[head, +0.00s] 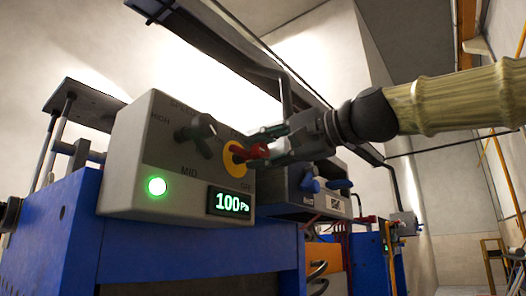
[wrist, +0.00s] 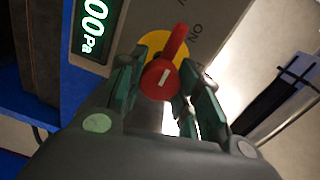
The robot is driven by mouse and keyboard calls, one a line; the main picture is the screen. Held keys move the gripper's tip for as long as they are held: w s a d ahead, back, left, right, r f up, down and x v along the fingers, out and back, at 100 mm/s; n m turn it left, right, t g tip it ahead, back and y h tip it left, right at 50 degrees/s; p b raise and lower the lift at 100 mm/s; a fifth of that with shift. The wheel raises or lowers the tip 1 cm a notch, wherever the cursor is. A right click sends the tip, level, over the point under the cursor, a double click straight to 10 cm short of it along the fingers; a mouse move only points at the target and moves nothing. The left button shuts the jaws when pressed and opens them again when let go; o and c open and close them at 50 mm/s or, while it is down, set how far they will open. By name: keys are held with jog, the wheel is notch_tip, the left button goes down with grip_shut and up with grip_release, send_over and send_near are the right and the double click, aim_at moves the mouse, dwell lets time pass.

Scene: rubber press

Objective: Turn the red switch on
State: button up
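The red switch (head: 248,152) is a rotary knob on a round yellow plate (head: 234,159), on the front of a grey control box. In the wrist view the red switch (wrist: 164,75) has a white mark on its face, and its handle points up over the yellow plate (wrist: 152,44). "ON" is printed up and to the right of it. My gripper (head: 268,145) reaches in from the right. In the wrist view my gripper (wrist: 165,85) has one finger on each side of the knob, close against it. The contact faces are partly hidden.
The grey box (head: 150,135) also carries a black selector knob (head: 196,131), a lit green lamp (head: 156,186) and a display (head: 230,202) reading 100 Pa. It sits on a blue machine frame (head: 150,250). A dark bar (head: 245,65) runs above. Another panel with blue knobs (head: 310,184) stands behind.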

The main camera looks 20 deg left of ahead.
jog(key=o, duration=0.4)
jog(key=shift+o, duration=0.2)
jog(key=v, duration=1.2)
